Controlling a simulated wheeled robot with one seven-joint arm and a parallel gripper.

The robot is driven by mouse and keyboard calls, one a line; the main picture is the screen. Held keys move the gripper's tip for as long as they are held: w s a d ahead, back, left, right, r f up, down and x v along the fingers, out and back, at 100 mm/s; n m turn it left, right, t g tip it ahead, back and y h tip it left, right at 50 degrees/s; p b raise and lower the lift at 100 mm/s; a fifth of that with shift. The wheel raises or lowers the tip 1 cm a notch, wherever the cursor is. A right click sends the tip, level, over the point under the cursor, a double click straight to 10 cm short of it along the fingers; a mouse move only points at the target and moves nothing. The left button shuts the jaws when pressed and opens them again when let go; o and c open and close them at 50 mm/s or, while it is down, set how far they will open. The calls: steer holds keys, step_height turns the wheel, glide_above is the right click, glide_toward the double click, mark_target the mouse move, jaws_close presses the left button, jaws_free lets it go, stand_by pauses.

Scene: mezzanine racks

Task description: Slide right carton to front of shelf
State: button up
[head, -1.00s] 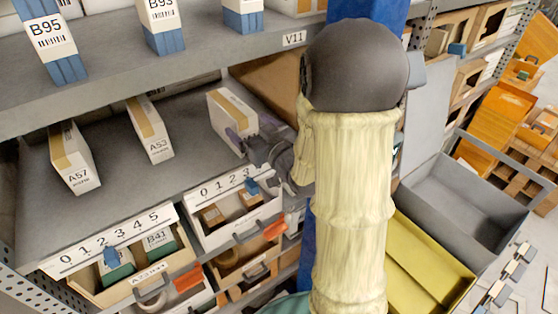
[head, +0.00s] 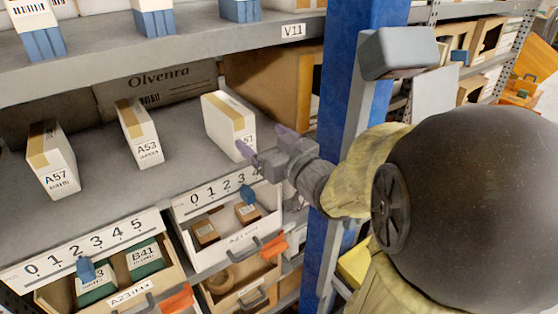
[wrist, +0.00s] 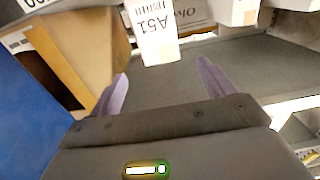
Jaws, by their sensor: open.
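The right carton (head: 228,122), white with a tan tape strip and labelled A51, stands on the middle shelf (head: 95,187). My gripper (head: 262,145) is at the shelf front by its lower right side and covers part of its label in the head view. In the wrist view the carton (wrist: 153,30) appears upside down, just ahead of the gap between the two purple fingers of my gripper (wrist: 162,74). The fingers are spread and nothing is clamped. I cannot tell whether a fingertip touches the carton.
Cartons A53 (head: 140,135) and A57 (head: 52,160) stand to the left. A brown box (head: 270,85) and an Olvenra box (head: 165,88) are behind. A blue post (head: 345,75) stands right of the shelf. Drawers with numbered strips (head: 85,250) lie below, an upper shelf above.

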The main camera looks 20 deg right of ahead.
steer(key=shift+b+v, duration=1.55)
steer(key=shift+v, duration=0.75)
steer(key=shift+f, duration=0.1)
step_height(320, 180, down, 10)
steer(key=w+d+m+g+h+p, duration=0.1)
steer(key=w+m+g+h+p, duration=0.1)
steer(key=m+g+h+p, duration=0.25)
steer(key=s+a+f+n+g+p, duration=0.1)
steer(key=s+a+f+g+p, duration=0.2)
steer(key=s+a+f+g, duration=0.3)
steer(key=s+f+g, duration=0.2)
steer(key=s+g, duration=0.1)
steer(key=g, duration=0.1)
steer(key=shift+s+a+f+n, duration=0.2)
steer(key=shift+s+f+n, duration=0.1)
steer(key=shift+s+n, duration=0.05)
